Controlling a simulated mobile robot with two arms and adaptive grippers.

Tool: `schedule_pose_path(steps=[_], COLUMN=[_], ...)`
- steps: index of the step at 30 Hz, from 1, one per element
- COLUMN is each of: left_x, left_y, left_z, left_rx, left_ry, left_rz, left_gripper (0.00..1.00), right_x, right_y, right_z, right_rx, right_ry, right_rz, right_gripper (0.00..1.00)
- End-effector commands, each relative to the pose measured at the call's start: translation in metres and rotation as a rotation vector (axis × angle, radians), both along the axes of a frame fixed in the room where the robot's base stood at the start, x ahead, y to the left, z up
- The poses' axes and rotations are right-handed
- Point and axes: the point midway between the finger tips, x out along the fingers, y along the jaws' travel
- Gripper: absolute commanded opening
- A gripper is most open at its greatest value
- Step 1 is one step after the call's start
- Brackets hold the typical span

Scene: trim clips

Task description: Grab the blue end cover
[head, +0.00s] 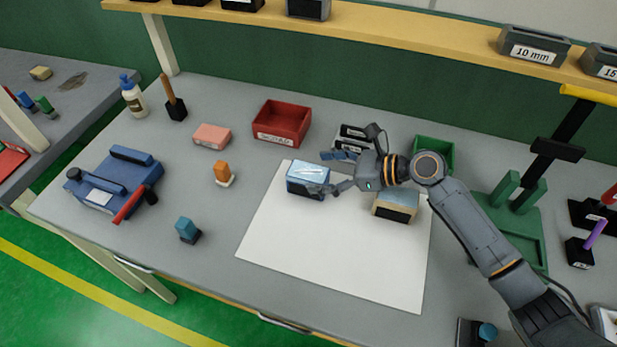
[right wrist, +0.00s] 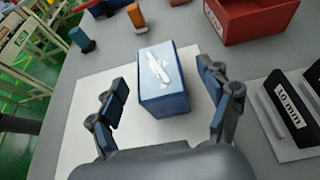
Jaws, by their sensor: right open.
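The blue end cover (head: 307,180), a blue block with a pale glossy top, sits on the left part of the white sheet (head: 330,255). My right gripper (head: 329,172) is open at its right side, fingers pointing toward it. In the right wrist view the cover (right wrist: 167,92) lies ahead, between the lines of the two spread fingers (right wrist: 163,78). A gap shows on each side and I see no contact. The cover's far side is hidden. My left gripper is not in view.
A tan-topped block (head: 396,206) stands on the sheet, below my right wrist. A red bin (head: 281,123) is behind the sheet. A 10 mm labelled block (right wrist: 287,105) is close by on the right in the wrist view. The sheet's front is clear.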

Motion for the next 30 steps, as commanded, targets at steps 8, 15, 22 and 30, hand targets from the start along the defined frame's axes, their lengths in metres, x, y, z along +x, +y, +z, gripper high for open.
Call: schedule_pose_path(steps=[8, 15, 22, 30], left_x=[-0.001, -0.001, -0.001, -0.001], left_y=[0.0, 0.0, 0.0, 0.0], left_z=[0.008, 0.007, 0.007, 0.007], left_rx=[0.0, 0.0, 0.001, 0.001], left_ry=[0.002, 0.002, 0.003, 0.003], left_rz=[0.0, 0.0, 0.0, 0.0], left_gripper=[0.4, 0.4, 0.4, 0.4], right_x=[0.008, 0.008, 0.008, 0.008], right_y=[0.031, 0.032, 0.032, 0.032], right_z=[-0.014, -0.015, -0.015, -0.015], right_rx=[0.001, 0.0, 0.0, 0.0], right_ry=[0.0, 0.0, 0.0, 0.0], right_rz=[0.0, 0.0, 0.0, 0.0], right_gripper=[0.79, 0.79, 0.34, 0.17])
